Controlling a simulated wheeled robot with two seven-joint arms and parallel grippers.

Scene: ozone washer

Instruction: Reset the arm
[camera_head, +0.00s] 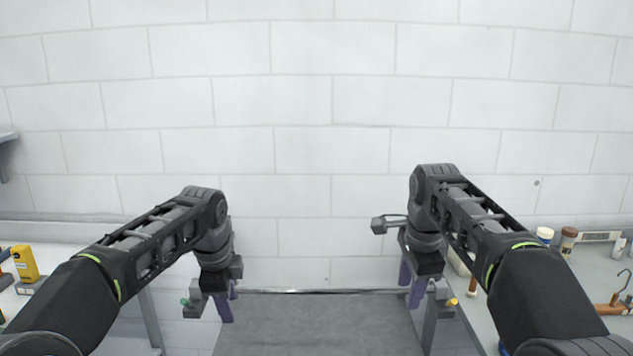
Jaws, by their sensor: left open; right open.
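My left gripper (227,300) hangs from the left arm, pointing down beside the left edge of a dark grey surface (315,325). My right gripper (411,284) hangs from the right arm near that surface's right edge. Purple finger parts show on both. Both are open, with nothing seen between the fingers. The two arms are bent in roughly mirrored poses, apart from each other. The fingertips' exact distance from the surface cannot be told.
A white block wall (300,120) fills the background. At the left, a yellow container (25,263) stands on a pale counter. At the right, a brown bottle (568,241) and several small items crowd another counter. The space between the arms is clear.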

